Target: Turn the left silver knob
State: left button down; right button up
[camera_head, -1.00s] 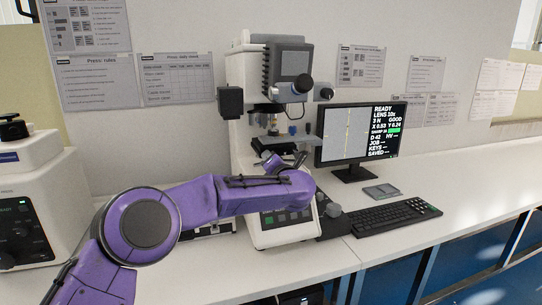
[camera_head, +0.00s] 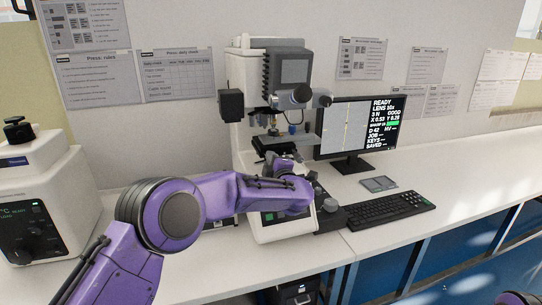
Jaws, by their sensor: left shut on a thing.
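The white hardness tester (camera_head: 242,150) stands on the bench, with its dark stage (camera_head: 275,146) under the turret. My left arm reaches across the front of the tester from the left. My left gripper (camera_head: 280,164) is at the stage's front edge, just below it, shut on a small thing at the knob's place. The left silver knob itself is hidden by the gripper and wrist, so I cannot see its turn. My right gripper is not in view.
A monitor (camera_head: 349,133) with test readings stands right of the tester. A keyboard (camera_head: 390,211), a joystick unit (camera_head: 330,208) and a small grey pad (camera_head: 379,183) lie before it. Another machine (camera_head: 40,190) stands at the left. Free bench lies to the right.

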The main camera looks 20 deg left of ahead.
pick_arm(q)
jog(key=m+p, duration=0.2)
jog(key=m, duration=0.2)
jog(key=shift+r+m+p, duration=0.1)
jog(key=shift+m+p, duration=0.2)
jog(key=shift+p, duration=0.1)
jog(key=m+p, duration=0.3)
jog(key=m, duration=0.2)
jog(key=m+p, duration=0.2)
jog(key=m, duration=0.3)
jog(key=shift+m, duration=0.4)
jog(key=shift+f+m+p, duration=0.15)
jog(key=shift+m+p, duration=0.1)
jog(key=shift+m, duration=0.85)
jog(key=shift+f+m+p, duration=0.15)
jog(key=shift+m+p, duration=0.1)
jog(key=shift+m, duration=0.85)
jog(key=c, duration=0.9)
grip_release()
jog(key=shift+r, duration=0.1)
